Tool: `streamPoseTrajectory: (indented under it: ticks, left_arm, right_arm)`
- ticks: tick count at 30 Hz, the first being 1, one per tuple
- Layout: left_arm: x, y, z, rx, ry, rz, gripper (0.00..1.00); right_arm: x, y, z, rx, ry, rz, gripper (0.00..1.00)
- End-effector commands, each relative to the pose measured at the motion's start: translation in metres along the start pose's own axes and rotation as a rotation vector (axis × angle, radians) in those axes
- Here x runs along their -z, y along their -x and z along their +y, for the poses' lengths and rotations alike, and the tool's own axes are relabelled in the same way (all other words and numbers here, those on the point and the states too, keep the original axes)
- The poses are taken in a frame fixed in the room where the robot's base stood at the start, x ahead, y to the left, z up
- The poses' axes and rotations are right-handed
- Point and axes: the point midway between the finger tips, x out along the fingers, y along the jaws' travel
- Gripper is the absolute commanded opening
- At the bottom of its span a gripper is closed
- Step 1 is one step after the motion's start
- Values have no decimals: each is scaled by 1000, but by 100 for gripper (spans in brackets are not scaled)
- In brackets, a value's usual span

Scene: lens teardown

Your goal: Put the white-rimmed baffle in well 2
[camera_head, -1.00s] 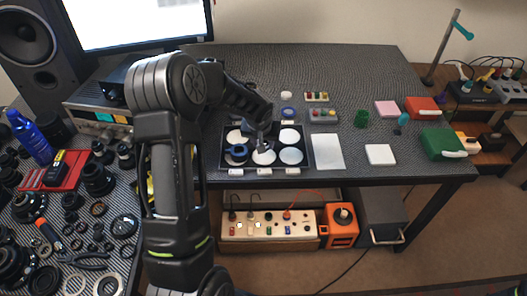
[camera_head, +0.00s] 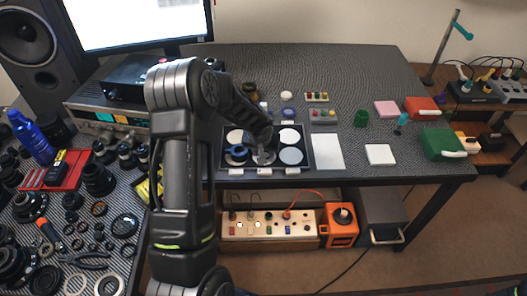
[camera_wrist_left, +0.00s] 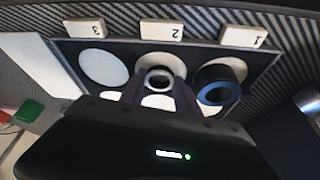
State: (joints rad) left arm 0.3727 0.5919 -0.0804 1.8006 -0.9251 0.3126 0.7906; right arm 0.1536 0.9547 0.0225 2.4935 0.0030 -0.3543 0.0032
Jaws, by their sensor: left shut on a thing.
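The white-rimmed baffle (camera_wrist_left: 159,78) is a small dark ring with a pale rim. My left gripper (camera_wrist_left: 160,88) is shut on it, a finger on each side. Both are over well 2 (camera_wrist_left: 163,61), the middle well in the row by the labels. I cannot tell whether the baffle touches the well floor. In the head view my left gripper (camera_head: 264,150) reaches down to the middle front well and mostly hides the baffle. The label 2 (camera_wrist_left: 162,31) sits on the tray edge. My right gripper is not in view.
A blue-rimmed ring (camera_wrist_left: 218,92) lies in well 1 beside my fingers; it also shows in the head view (camera_head: 237,153). Well 3 (camera_wrist_left: 104,68) is empty. The black tray (camera_head: 309,168) has a white sheet (camera_head: 328,152) to its right. Lens parts crowd the left table.

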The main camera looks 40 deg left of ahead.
Motion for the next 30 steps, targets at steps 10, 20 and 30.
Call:
streamPoseTrajectory:
  ticks: [10, 20, 30]
  left_arm:
    - [-1, -2, 0, 0, -1, -1, 54]
    - [-1, -2, -1, 2, 0, -1, 60]
    - [1, 35, -1, 0, 0, 3, 60]
  right_arm:
    - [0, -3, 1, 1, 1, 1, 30]
    - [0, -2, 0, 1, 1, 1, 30]
    - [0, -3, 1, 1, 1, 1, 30]
